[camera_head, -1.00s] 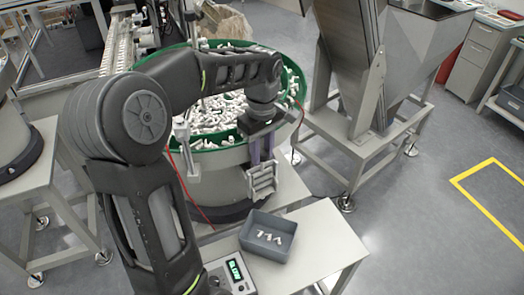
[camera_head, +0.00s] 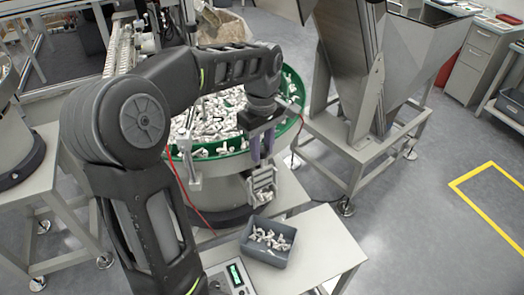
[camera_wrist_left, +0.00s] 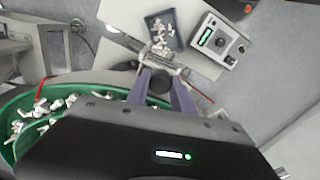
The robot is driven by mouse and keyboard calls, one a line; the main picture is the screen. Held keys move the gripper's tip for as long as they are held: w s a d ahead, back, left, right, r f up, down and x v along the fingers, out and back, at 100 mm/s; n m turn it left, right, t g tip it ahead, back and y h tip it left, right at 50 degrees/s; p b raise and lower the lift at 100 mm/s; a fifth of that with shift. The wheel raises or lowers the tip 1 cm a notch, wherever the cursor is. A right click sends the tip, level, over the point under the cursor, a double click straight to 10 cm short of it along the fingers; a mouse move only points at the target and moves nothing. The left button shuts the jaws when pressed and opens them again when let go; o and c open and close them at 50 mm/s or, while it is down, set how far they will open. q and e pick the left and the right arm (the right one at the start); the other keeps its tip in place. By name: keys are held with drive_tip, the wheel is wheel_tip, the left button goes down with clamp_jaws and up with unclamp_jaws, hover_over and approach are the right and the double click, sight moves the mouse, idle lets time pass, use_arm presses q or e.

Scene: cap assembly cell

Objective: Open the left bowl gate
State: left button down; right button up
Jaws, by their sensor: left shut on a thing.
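The left bowl gate (camera_head: 264,184) is a small grey metal piece with a ribbed face on the near right side of the green-rimmed bowl (camera_head: 222,152). My left gripper (camera_head: 262,158) is just above it, its purple fingers pointing down and shut on the gate's upper part. In the left wrist view the fingers (camera_wrist_left: 164,92) close around a dark round part beside the gate (camera_wrist_left: 168,66). The exact contact is partly hidden. White parts fill the bowl. A grey bin (camera_head: 262,260) below the gate holds several white parts. My right gripper is out of view.
A control box with a green display (camera_head: 235,274) stands left of the bin; it also shows in the wrist view (camera_wrist_left: 222,42). A steel hopper on a stand (camera_head: 370,75) is to the right. Another bowl feeder (camera_head: 18,140) is at left.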

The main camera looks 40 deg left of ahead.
use_arm(q)
drive_tip(key=shift+f, duration=0.1)
drive_tip(key=c, duration=1.1)
unclamp_jaws()
drive_tip(key=shift+r, duration=0.35)
wheel_tip(320, 180, up, 4)
drive_tip(key=shift+f+b, duration=0.1)
drive_tip(key=shift+b, duration=0.25)
wheel_tip(320, 180, up, 3)
drive_tip(key=shift+f+p, duration=0.1)
drive_tip(key=shift+p, duration=1)
drive_tip(key=shift+r+p, duration=0.3)
drive_tip(key=shift+f, duration=0.1)
